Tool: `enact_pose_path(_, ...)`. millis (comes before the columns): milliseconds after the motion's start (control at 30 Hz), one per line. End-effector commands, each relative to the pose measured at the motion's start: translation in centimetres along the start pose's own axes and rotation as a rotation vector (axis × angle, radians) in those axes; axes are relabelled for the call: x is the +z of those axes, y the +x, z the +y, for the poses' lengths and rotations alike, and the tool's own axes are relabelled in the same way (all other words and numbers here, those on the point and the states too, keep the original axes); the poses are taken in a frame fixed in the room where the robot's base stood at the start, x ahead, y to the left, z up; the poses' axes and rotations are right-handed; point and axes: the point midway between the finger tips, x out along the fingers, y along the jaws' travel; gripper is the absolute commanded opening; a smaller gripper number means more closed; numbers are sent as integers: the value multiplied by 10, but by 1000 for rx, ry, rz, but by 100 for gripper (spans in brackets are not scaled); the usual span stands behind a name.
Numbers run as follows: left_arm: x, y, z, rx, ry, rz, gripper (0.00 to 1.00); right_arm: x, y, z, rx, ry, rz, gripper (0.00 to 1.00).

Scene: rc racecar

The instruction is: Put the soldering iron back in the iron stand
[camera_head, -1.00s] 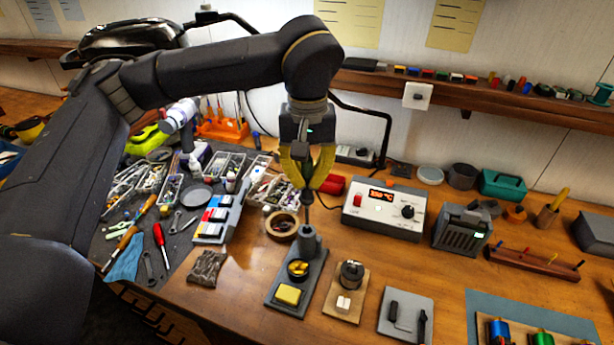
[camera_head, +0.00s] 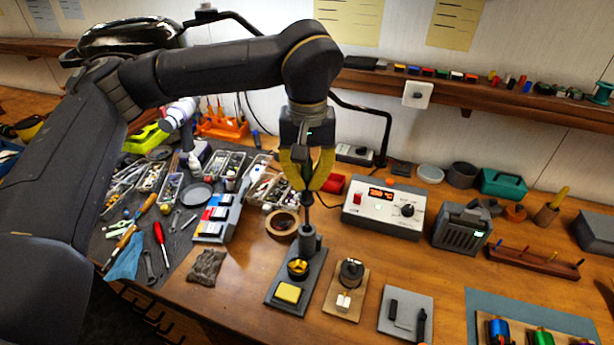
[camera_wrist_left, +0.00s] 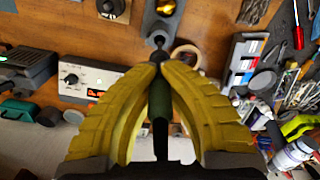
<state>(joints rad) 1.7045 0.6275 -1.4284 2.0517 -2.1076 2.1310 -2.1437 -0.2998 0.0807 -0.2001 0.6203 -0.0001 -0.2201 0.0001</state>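The iron stand (camera_head: 275,305) is a grey base with a yellow sponge, a cup of brass wool and an upright grey holder (camera_head: 308,241) at its back. My left gripper (camera_head: 307,188) is above the holder with its yellow fingers pointing down. Its fingertips (camera_wrist_left: 159,62) close around the soldering iron, whose green handle (camera_wrist_left: 159,100) shows between the fingers in the left wrist view. The iron's dark lower part (camera_head: 308,214) points down, nearly upright, at the holder's top. I cannot tell how far the tip is inside. My right gripper is not in view.
The soldering station (camera_head: 382,209) with a lit display stands right of the holder. A tape roll (camera_head: 281,224) is just left of it. A wooden block with a dark spool (camera_head: 350,272) and a grey tool plate (camera_head: 405,313) lie to the right. Bare wood lies between them.

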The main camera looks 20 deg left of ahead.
Motion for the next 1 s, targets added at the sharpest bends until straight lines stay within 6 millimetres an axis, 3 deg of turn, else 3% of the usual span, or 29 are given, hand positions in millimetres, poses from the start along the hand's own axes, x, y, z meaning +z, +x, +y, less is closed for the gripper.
enact_pose_path(1000,0,26,0,0,0,0,0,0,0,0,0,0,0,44)
